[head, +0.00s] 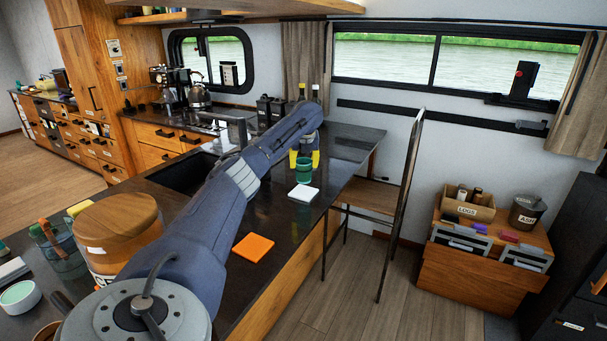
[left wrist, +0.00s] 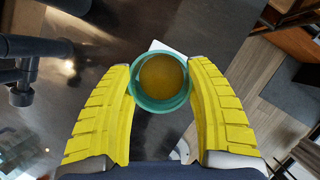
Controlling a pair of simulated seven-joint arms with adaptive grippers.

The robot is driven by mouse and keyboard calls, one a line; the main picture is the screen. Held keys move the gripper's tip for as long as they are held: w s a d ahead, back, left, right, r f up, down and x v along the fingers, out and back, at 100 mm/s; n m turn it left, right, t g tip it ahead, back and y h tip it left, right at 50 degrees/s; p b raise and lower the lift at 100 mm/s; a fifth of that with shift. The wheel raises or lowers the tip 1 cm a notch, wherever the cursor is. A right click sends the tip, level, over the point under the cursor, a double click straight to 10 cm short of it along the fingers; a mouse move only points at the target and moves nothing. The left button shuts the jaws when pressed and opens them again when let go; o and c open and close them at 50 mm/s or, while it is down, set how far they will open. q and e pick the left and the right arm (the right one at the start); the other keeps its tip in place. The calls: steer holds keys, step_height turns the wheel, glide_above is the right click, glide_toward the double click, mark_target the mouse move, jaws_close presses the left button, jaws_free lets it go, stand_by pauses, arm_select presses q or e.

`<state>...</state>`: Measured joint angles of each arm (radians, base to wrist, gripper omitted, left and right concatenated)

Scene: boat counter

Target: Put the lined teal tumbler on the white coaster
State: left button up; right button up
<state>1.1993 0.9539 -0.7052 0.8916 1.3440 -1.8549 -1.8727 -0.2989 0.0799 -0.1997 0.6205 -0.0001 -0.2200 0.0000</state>
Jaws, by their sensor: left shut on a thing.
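The teal tumbler (head: 304,173) is between the yellow fingers of my left gripper (head: 304,158), which is shut on it. In the left wrist view the tumbler's teal rim (left wrist: 162,104) shows from above, with a round amber-brown area inside it. The tumbler looks upright. The white coaster (head: 303,194) lies flat on the dark counter, just in front of the tumbler in the head view. In the left wrist view a corner of the coaster (left wrist: 157,45) shows past the tumbler's rim. I cannot tell whether the tumbler touches the counter. My right gripper is not in view.
An orange square coaster (head: 253,247) lies nearer on the dark counter (head: 285,222). A wooden-lidded jar (head: 118,222), a glass with tools (head: 62,252) and a small bowl (head: 19,296) stand at left. A chair (head: 372,197) is beside the counter's right edge.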

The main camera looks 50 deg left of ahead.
mark_target(303, 173)
arm_select(q)
steer(key=shift+f, duration=2.3)
steer(key=o, duration=1.5)
steer(key=shift+f, duration=0.1)
steer(key=v, duration=1.2)
